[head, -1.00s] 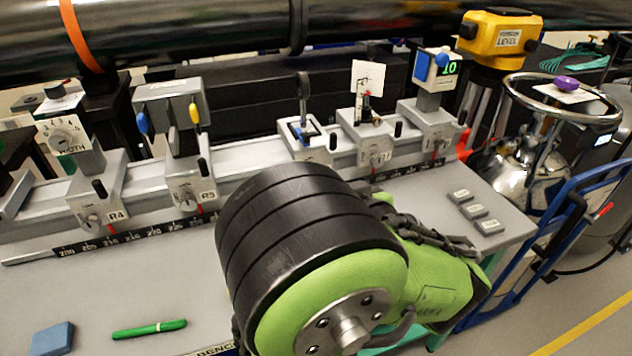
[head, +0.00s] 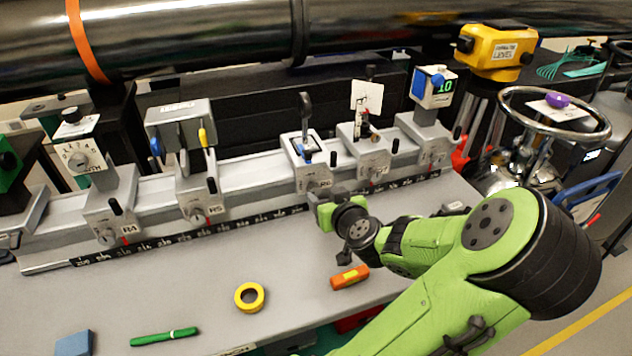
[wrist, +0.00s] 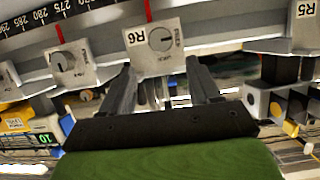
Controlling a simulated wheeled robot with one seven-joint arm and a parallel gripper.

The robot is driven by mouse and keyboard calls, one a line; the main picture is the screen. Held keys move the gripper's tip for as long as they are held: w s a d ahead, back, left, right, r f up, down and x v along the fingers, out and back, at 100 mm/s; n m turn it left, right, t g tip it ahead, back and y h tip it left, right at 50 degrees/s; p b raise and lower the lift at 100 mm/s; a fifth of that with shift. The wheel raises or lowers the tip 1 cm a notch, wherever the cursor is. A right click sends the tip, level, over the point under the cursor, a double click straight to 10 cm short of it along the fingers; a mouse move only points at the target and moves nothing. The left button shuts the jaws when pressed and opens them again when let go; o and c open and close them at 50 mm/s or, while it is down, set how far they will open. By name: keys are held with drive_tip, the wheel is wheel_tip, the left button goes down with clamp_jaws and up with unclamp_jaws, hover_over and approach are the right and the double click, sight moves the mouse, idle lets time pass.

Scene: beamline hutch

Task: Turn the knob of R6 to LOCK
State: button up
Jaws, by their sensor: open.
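The R6 carrier (head: 309,176) stands on the rail near the middle of the head view, holding a small frame with a blue part. In the wrist view its face shows the R6 label (wrist: 134,37) and a round grey knob (wrist: 160,39) with small markings too blurred to read. My gripper (wrist: 160,66) is open and empty, its two dark fingers on either side of the lower part of the R6 face. The knob lies beyond the fingertips and appears untouched. In the head view my gripper (head: 322,208) is at the front of R6 and hides part of its face.
The R5 carrier (head: 198,198) and R4 carrier (head: 110,215) are left of R6; another carrier (head: 368,158) stands close on its right. Yellow tape (head: 249,297), an orange tool (head: 349,277) and a green marker (head: 164,337) lie on the bench.

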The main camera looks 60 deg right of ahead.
sight(315, 190)
drive_tip(key=p+x, duration=0.1)
drive_tip(key=x, duration=0.2)
drive_tip(key=p+x, duration=0.1)
drive_tip(key=x, duration=0.3)
drive_tip(key=shift+w+a+f+p, duration=0.1)
drive_tip(key=shift+a+f+p, duration=0.05)
drive_tip(key=shift+f+p, duration=0.3)
drive_tip(key=shift+c, duration=0.4)
drive_tip(key=c, duration=1)
